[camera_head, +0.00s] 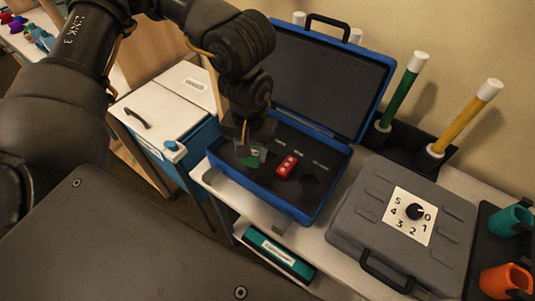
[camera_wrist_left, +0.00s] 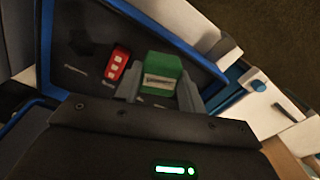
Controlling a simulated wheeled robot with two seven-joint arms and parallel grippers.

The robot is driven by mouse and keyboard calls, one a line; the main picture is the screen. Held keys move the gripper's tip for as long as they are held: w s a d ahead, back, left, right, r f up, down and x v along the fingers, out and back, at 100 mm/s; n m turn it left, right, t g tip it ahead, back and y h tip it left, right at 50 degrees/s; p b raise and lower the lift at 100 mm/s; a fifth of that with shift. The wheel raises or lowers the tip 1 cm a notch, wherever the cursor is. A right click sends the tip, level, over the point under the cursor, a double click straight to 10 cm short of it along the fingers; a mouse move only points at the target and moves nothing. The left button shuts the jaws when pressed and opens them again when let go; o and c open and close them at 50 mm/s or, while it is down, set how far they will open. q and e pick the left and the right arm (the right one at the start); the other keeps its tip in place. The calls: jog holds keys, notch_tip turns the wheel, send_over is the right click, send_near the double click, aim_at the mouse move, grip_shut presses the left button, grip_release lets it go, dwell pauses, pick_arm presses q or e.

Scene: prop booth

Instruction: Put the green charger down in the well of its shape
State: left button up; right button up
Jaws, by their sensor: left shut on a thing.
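The green charger (camera_wrist_left: 162,76) is between the two fingers of my left gripper (camera_wrist_left: 160,92), which is shut on it. In the head view the green charger (camera_head: 254,157) shows under my left gripper (camera_head: 246,146), over the left part of the open blue case (camera_head: 318,208). The case has a dark insert with shaped wells; an empty dark well (camera_head: 311,186) shows at its right. The well under the charger is hidden by it and the gripper, and I cannot tell whether the charger touches the insert. My right gripper is in neither view.
A red item (camera_head: 287,166) sits in the insert beside the charger. The case's raised lid (camera_head: 325,80) stands behind. A grey case with a dial (camera_head: 400,225) is at the right, near green (camera_head: 403,92) and yellow (camera_head: 465,117) rods. A white-topped box (camera_head: 172,105) is at the left.

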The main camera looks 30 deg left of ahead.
pick_arm(q)
jog(key=shift+s+r+n+p, duration=0.2)
jog(key=shift+r+n+p, duration=0.15)
jog(key=shift+n, duration=0.65)
jog(key=n+p, duration=0.1)
jog(key=n, duration=0.1)
jog(key=n+p, duration=0.1)
jog(key=n, duration=0.2)
jog(key=s+n+p, duration=0.1)
jog(key=n, duration=0.2)
jog(key=shift+s+d+r, duration=0.1)
jog(key=shift+d+r, duration=0.25)
jog(key=s+n+p, duration=0.1)
jog(key=n+p, duration=0.1)
jog(key=n, duration=0.5)
jog(key=s+d+r+n+p, duration=0.1)
jog(key=n+p, duration=0.1)
jog(key=n, duration=0.5)
jog(key=s+r+n+p, duration=0.1)
jog(key=s+n+p, duration=0.1)
jog(key=n, duration=0.6)
jog(key=shift+s+d+r+p, duration=0.1)
jog(key=shift+d+r+p, duration=0.1)
jog(key=shift+d+p, duration=0.2)
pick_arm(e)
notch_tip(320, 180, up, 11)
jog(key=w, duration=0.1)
